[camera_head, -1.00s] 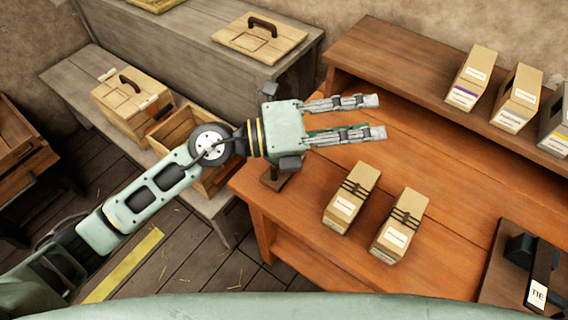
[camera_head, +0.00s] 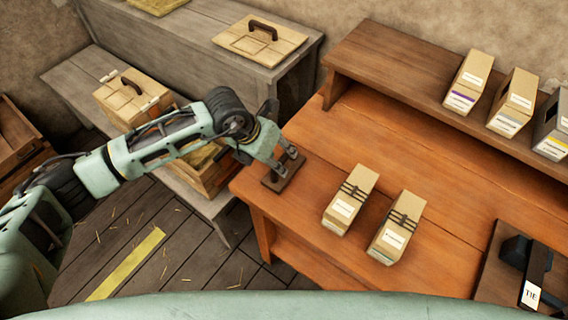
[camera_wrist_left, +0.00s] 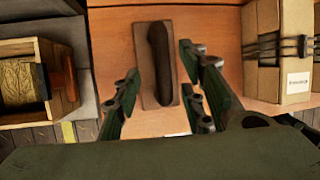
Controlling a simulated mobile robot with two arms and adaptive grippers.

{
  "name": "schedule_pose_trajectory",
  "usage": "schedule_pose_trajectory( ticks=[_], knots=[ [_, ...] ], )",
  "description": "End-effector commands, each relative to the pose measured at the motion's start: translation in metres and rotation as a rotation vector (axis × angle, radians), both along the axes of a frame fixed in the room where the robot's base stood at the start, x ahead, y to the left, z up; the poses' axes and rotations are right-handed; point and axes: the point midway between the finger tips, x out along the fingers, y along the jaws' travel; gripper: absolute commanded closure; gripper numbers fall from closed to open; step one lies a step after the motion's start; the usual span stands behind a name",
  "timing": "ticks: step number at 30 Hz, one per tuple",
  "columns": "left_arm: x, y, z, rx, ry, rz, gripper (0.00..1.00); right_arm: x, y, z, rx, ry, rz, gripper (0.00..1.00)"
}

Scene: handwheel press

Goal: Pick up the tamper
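The tamper has a flat brown base plate (camera_wrist_left: 147,92) and a dark upright handle (camera_wrist_left: 159,60). It stands on the left end of the orange-brown workbench (camera_head: 330,130). In the head view only part of its base (camera_head: 286,181) shows below my left gripper (camera_head: 289,160). My left gripper points down over it. In the left wrist view the open fingers of the gripper (camera_wrist_left: 163,80) lie on either side of the tamper, and I see no contact. The fingers' height against the handle is hard to tell. My right gripper is not in view.
Two strapped cartons (camera_head: 350,200) (camera_head: 397,228) stand right of the tamper. Several cartons (camera_head: 513,102) line the raised shelf. A dark device with a TIE label (camera_head: 531,294) sits at lower right. An open straw-filled crate (camera_wrist_left: 22,88) is left of the bench.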

Motion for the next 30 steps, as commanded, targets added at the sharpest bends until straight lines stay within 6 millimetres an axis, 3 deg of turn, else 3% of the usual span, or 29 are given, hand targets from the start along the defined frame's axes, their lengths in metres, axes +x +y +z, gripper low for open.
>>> schedule_pose_trajectory(
  ticks=[2, 7, 16, 27, 30],
  knots=[
    [0.003, -0.008, -0.004, 0.000, 0.002, 0.000, 0.62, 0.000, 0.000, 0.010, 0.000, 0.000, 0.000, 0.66],
    [0.006, -0.014, -0.023, -0.001, 0.002, 0.000, 0.62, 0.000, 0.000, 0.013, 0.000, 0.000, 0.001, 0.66],
    [0.007, -0.015, -0.027, -0.001, -0.001, -0.001, 0.63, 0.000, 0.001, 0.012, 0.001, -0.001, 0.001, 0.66],
    [0.008, -0.015, -0.027, -0.001, -0.001, -0.001, 0.95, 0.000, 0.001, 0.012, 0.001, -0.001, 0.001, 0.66],
    [0.008, -0.015, -0.026, -0.001, 0.000, 0.000, 1.00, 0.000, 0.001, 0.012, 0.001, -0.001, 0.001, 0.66]
  ],
)
